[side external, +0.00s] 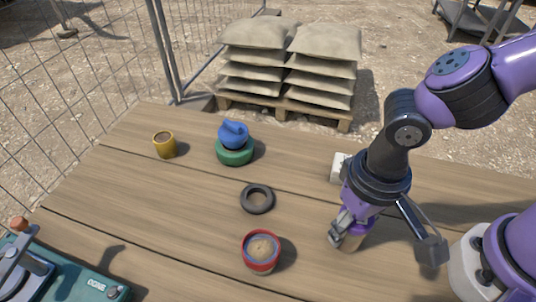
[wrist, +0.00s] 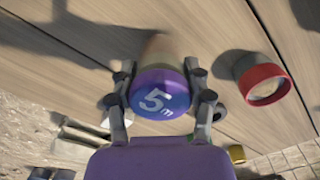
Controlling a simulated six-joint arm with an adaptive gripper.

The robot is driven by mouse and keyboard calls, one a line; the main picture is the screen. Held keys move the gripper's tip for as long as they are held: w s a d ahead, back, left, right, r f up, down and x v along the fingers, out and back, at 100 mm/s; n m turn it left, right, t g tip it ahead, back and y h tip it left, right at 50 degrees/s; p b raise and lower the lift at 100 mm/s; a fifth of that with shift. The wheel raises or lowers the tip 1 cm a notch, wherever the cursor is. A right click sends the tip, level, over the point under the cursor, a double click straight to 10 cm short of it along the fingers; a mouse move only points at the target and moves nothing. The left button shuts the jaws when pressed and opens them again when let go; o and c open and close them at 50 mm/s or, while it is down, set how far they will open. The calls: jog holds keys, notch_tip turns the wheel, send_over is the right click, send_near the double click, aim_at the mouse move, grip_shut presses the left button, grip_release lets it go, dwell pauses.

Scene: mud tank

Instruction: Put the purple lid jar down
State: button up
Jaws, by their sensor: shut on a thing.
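The purple lid jar (wrist: 160,93) has a round purple-blue lid marked "5 m" and a tan body. In the wrist view it sits between the two fingers of my gripper (wrist: 158,72), which is shut on it. In the side view my gripper (side external: 345,230) is at the right of the wooden table, with the jar's tan body (side external: 352,243) partly showing below the fingers. Its lid is hidden there. The jar looks upright, at or close above the tabletop; I cannot tell if it touches.
A red-rimmed pot (side external: 261,253) stands left of my gripper, with a black ring (side external: 246,203) behind it. A blue item (side external: 233,135) rests on a green ring (side external: 235,156). A yellow cup (side external: 165,148) is far left. A teal case (side external: 85,287) fills the front left corner. The left-middle planks are clear.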

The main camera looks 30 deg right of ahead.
jog(key=shift+f, duration=0.55)
jog(key=shift+f, duration=0.1)
jog(key=o, duration=1.2)
jog(key=shift+f, duration=0.1)
jog(key=shift+o, duration=0.2)
notch_tip(320, 180, up, 10)
jog(key=shift+w+d+r, duration=0.1)
jog(key=w+d+r+t+y, duration=0.1)
jog(key=w+d+r+t, duration=0.1)
jog(key=d, duration=0.5)
jog(key=shift+w+d+r, duration=0.4)
jog(key=shift+w+r, duration=0.05)
jog(key=shift+w, duration=0.15)
jog(key=shift+o, duration=0.4)
jog(key=d+r+t+h, duration=0.1)
jog(key=d+t, duration=0.2)
jog(key=d, duration=0.6)
jog(key=shift+r+t, duration=0.3)
jog(key=shift+r, duration=0.05)
